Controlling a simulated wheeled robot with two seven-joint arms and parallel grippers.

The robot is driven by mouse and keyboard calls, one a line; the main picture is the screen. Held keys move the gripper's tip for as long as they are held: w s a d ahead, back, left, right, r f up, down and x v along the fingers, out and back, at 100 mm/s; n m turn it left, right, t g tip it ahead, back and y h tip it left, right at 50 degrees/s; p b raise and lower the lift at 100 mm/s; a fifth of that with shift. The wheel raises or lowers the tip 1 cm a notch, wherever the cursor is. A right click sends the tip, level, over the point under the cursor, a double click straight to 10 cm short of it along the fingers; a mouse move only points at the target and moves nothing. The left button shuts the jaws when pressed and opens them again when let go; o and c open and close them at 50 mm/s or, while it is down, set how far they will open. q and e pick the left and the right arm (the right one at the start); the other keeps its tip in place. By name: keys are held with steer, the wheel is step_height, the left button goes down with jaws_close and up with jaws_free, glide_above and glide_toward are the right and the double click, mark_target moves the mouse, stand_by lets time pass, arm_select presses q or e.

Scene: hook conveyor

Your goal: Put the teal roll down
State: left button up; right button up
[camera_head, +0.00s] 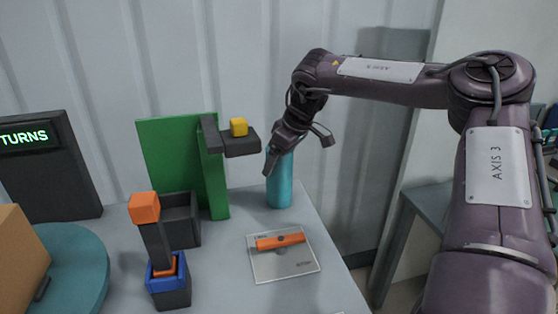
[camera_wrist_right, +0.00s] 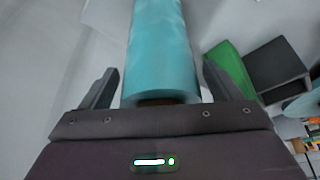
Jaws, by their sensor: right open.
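The teal roll (camera_head: 280,182) stands upright on the grey table, near its far right edge beside the green panel. In the right wrist view the teal roll (camera_wrist_right: 160,50) lies between the two fingers of my right gripper (camera_wrist_right: 160,88), with a visible gap on each side. In the head view my right gripper (camera_head: 278,158) is at the top of the roll, fingers open, one finger showing at the roll's left side. My left gripper is not in view.
A green panel (camera_head: 172,165) with a dark bracket and yellow block (camera_head: 238,127) stands left of the roll. A plate (camera_head: 290,268) with an orange bar (camera_head: 280,241) lies in front. An orange-topped post (camera_head: 155,240), dark bin (camera_head: 182,220) and teal turntable (camera_head: 85,270) are further left.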

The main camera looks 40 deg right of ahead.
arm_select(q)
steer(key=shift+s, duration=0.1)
arm_select(e)
steer(key=v, duration=1.1)
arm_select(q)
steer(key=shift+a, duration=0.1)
arm_select(e)
steer(key=shift+s+r, duration=0.1)
steer(key=shift+s, duration=0.05)
